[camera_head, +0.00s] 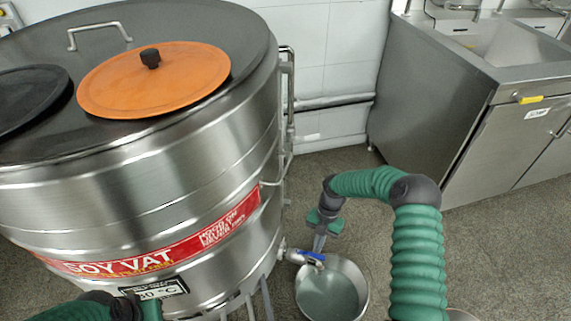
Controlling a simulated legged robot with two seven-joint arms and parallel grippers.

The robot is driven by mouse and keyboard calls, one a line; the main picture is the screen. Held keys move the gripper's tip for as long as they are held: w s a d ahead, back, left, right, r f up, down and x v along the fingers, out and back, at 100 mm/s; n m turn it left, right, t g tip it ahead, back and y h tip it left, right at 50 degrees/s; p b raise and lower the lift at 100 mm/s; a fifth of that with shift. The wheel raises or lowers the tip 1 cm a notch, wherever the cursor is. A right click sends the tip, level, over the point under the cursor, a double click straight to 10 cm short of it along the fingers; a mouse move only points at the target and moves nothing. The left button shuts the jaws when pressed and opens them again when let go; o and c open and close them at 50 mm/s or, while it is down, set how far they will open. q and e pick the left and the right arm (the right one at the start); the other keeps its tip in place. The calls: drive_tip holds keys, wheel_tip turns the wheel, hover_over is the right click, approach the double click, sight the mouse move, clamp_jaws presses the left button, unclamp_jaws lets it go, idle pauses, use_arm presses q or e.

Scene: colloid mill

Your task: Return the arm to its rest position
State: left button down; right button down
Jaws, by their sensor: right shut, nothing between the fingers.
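My right arm, green-sleeved with dark joints, comes up from the lower right and bends over to the left. Its gripper (318,243) points down, shut and empty, close to the blue-handled valve (313,256) at the foot of the vat. In the picture it overlaps the far rim of a steel bucket (355,276) holding greyish-green liquid; I cannot tell whether it touches the valve. Only a green and dark part of my left arm shows at the bottom left edge, in front of the vat; its fingers are not visible.
A large steel soy vat (130,185) fills the left, with an orange lid (180,85) and a black lid (30,98) on top. A steel sink counter (470,115) stands at the back right. The floor (510,245) right of my right arm is clear.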

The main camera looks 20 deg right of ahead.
drive_tip(key=s+a+r+m+t+h, duration=0.1)
drive_tip(key=s+a+r+m+t, duration=0.15)
drive_tip(key=s+r+m, duration=0.4)
drive_tip(key=s+a+r+m+t+h, duration=0.1)
drive_tip(key=s+a+r+m, duration=0.2)
drive_tip(key=r+m, duration=0.6)
drive_tip(key=s+a+r+m+t+h, duration=0.1)
drive_tip(key=s+a+r+m+t, duration=0.25)
drive_tip(key=m, duration=0.75)
wheel_tip(320, 180, up, 30)
drive_tip(key=g+p, duration=0.1)
drive_tip(key=p, duration=2.8)
drive_tip(key=shift+s+g, duration=0.25)
drive_tip(key=shift+g, duration=0.05)
